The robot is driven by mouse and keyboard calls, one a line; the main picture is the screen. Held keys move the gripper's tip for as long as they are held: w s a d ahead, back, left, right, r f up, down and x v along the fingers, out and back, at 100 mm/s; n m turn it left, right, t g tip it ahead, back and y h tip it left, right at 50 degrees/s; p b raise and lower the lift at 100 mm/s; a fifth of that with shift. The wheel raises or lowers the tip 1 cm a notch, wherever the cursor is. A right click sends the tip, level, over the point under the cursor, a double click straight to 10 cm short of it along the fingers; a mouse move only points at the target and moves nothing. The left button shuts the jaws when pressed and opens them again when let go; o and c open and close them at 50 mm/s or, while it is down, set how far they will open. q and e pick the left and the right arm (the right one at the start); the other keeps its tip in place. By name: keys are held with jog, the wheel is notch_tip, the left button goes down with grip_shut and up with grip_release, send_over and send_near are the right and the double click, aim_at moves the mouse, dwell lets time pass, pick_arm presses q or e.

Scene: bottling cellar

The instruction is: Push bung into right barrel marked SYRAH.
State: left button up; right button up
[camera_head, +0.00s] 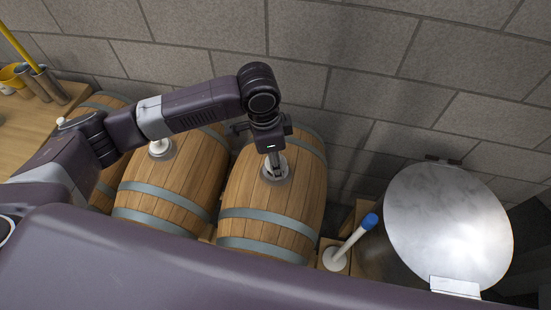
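The right barrel (255,201) is wooden with grey hoops and lies against the wall. No SYRAH marking is readable from here. A grey ring (286,176) surrounds the bung hole on its top. My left arm reaches in from the left, and my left gripper (275,168) points down into this ring. The fingers look close together, but they are small and I cannot tell whether they hold a bung. No bung is clearly visible at this hole. The middle barrel (168,187) has a white bung (159,146) in its grey ring. My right gripper is not in view.
Another barrel (105,190) is partly hidden behind my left arm. Right of the right barrel stand a blue-topped white rod (350,240) and a round metal lid (448,225). A wooden bench (25,130) with a yellow container is at the left. A block wall closes the back.

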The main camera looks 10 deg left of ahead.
pick_arm(q)
jog(key=shift+f, duration=0.7)
dwell(0.8)
jog(key=shift+s+f, duration=0.15)
jog(key=shift+s+f, duration=0.35)
jog(key=shift+f, duration=0.1)
jog(key=o, duration=1)
jog(key=shift+w, duration=0.1)
jog(key=shift+o, duration=1.4)
jog(key=shift+w+f, duration=0.15)
jog(key=shift+w, duration=0.15)
